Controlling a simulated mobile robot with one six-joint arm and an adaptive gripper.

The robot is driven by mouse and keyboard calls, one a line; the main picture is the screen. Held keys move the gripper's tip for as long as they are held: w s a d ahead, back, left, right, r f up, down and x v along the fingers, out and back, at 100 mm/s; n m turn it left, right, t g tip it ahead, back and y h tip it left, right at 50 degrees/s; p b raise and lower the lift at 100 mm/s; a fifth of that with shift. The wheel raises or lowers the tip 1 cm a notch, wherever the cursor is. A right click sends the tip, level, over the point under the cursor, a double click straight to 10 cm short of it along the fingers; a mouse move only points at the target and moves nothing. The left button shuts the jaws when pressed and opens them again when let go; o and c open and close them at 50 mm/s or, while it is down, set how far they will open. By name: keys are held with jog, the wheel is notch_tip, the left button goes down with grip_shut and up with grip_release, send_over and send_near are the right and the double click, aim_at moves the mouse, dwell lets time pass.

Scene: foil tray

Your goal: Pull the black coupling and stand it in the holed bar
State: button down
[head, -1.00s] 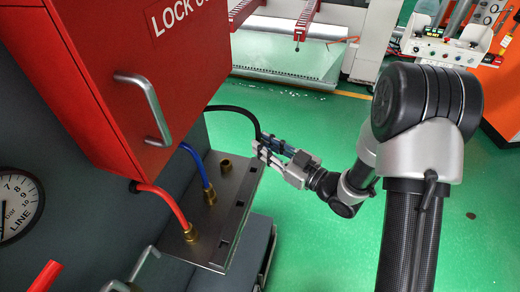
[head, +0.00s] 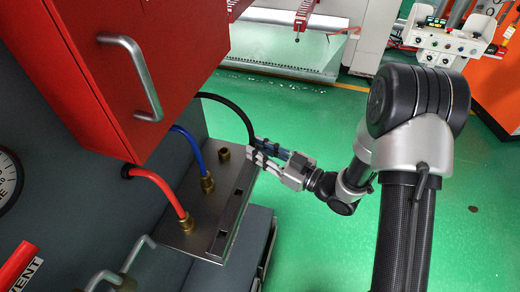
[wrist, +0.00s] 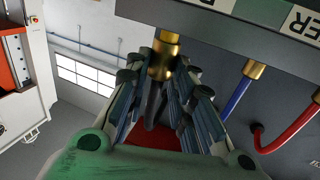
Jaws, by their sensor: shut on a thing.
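My gripper (head: 264,153) is shut on the black hose's coupling, just off the right edge of the steel shelf. In the wrist view its brass end (wrist: 165,52) shows between the fingertips (wrist: 160,75), close to a grey bar. Most of the coupling's body is hidden by the fingers. The black hose (head: 232,106) arches from behind the red box down to the gripper. The holed bar (head: 229,222) appears as a strip with dark openings along the shelf's right side. I cannot tell whether the brass end touches it.
On the steel shelf (head: 178,240), a bare brass fitting (head: 224,153) stands beside the blue hose (head: 190,148) and red hose (head: 163,188), both seated in brass fittings. A red box (head: 150,50) with a handle (head: 140,75) overhangs from the left. Green floor lies free to the right.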

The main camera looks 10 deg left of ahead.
jog(key=shift+f, duration=0.4)
jog(key=c, duration=1.3)
grip_release()
